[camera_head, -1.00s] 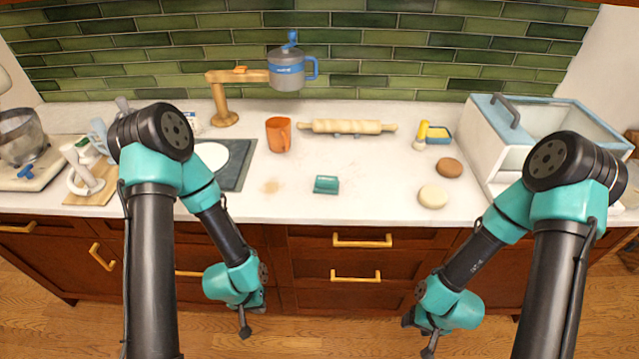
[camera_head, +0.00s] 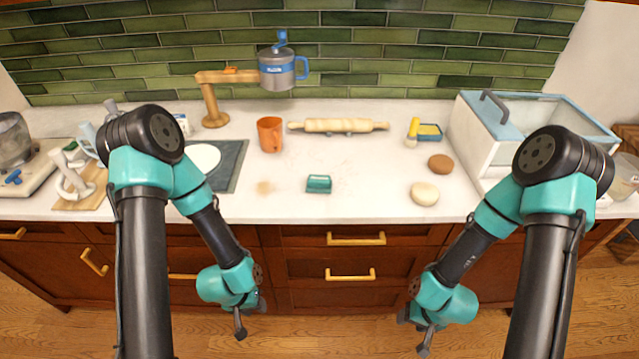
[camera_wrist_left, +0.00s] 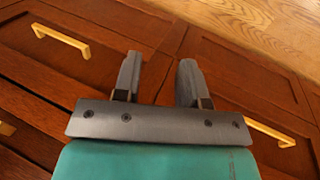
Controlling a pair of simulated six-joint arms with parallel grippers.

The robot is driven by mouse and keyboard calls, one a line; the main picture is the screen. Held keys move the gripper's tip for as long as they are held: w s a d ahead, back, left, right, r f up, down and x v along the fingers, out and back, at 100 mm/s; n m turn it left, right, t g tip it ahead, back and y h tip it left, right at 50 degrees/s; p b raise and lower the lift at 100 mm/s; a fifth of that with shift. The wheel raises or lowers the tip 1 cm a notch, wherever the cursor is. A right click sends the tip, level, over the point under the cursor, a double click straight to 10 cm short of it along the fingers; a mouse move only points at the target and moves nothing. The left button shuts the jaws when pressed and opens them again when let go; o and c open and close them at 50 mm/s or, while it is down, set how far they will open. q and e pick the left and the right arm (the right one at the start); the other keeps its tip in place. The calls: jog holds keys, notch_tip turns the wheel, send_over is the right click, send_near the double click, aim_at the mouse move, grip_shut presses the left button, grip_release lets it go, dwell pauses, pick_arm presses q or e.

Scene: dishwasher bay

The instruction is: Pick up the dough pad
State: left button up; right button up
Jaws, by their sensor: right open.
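Which thing is the dough pad is not certain. My left gripper (camera_head: 241,328) hangs below the counter's front edge, before the drawers. In the left wrist view (camera_wrist_left: 160,64) its fingers are apart with nothing between them. My right gripper (camera_head: 423,345) also hangs low before the drawers, open and clear of both round pads.
A teal block-like tool (camera_head: 319,184), an orange mug (camera_head: 270,135) and a rolling pin (camera_head: 340,126) are on the counter (camera_head: 360,200). A glass-topped bin (camera_head: 474,132) stands at the right. A wooden stand (camera_head: 211,105) is at the back left. The front middle is mostly clear.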

pick_arm(q)
jog(key=o, duration=0.5)
